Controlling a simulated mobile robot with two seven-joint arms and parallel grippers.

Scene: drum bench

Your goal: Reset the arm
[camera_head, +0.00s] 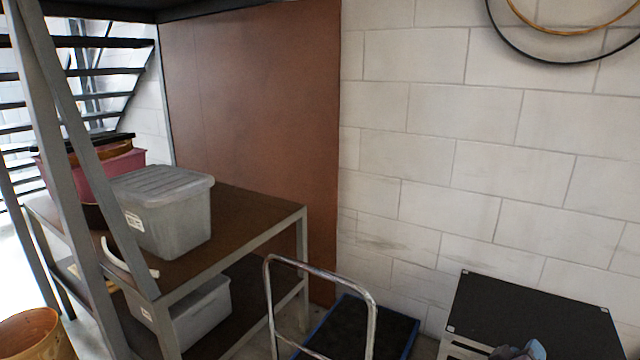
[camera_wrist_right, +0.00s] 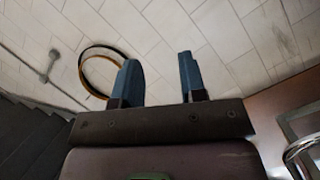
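My right gripper (camera_wrist_right: 158,62) shows in the right wrist view with its two blue fingers apart. Nothing is between the fingers, and white tiled wall is behind them. In the head view only a small grey-blue part of my right gripper (camera_head: 520,351) shows at the bottom edge, in front of the black-topped table (camera_head: 535,310). My left gripper is not in view.
A brown-topped shelf (camera_head: 255,203) with a grey lidded bin (camera_head: 165,205) stands at left. A hand trolley (camera_head: 372,325) is at centre bottom. Rings (camera_head: 560,60) hang on the block wall (camera_head: 430,120). A rust-brown panel (camera_head: 255,110) stands behind the shelf.

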